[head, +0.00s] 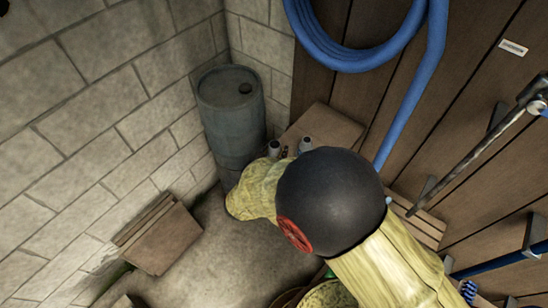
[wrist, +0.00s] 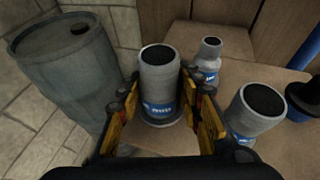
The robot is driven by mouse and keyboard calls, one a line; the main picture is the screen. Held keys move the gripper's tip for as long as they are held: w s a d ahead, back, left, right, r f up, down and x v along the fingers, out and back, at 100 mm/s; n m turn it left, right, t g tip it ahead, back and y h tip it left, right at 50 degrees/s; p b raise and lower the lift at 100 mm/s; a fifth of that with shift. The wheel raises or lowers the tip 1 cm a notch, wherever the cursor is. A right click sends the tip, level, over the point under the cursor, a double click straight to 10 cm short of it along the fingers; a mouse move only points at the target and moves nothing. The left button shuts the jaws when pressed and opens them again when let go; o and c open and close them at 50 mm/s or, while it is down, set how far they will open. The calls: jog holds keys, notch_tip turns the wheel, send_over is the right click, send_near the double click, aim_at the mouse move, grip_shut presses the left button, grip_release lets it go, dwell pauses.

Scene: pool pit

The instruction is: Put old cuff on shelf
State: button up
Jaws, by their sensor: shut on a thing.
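In the wrist view, my gripper (wrist: 161,98) is shut on a grey cuff (wrist: 158,72) with a dark round top and a blue band. The cuff is upright between the yellow-padded fingers. A wooden shelf (wrist: 170,15) lies around and below it; I cannot tell whether its base touches the wood. A smaller grey piece with a narrow neck (wrist: 208,62) stands behind right, and a wide grey piece (wrist: 254,112) stands close to the right finger. In the head view, the shelf (head: 333,127) shows in the corner, and my arm hides most of the gripper.
A blue-grey barrel (wrist: 65,65) stands close left of my gripper; it also shows in the head view (head: 231,115). A dark object with a blue ring (wrist: 303,100) is at far right. A blue hose (head: 410,90) hangs on the plank wall. A wooden crate (head: 160,238) stands at left.

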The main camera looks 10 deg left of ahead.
jog(key=shift+w+a+f, duration=0.15)
jog(key=shift+w+f, duration=0.15)
jog(key=shift+f, duration=1.6)
jog(key=shift+f+b, duration=0.15)
jog(key=shift+b, duration=0.2)
jog(key=o, duration=1.2)
